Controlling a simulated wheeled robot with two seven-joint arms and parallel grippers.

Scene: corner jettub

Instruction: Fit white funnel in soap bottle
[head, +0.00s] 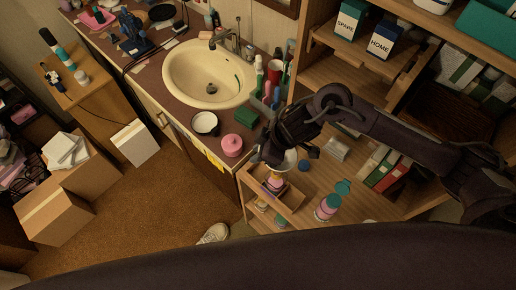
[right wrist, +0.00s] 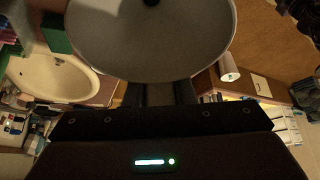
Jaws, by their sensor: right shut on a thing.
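My right gripper (head: 287,148) comes in from the right and is shut on the white funnel (head: 289,161). In the right wrist view the funnel (right wrist: 150,45) is a wide pale bowl with a dark hole at the top edge, its rim near the fingers. In the head view a pink bottle (head: 275,184) stands in a small wooden tray just below the funnel, apparently the soap bottle. The arm and funnel partly cover its top, and I cannot tell whether the funnel touches it. My left gripper is not in view.
A pink jar (head: 232,145) and a white cup (head: 205,124) sit on the counter near the sink (head: 208,75). Several bottles and a red cup stand left of the cabinet.

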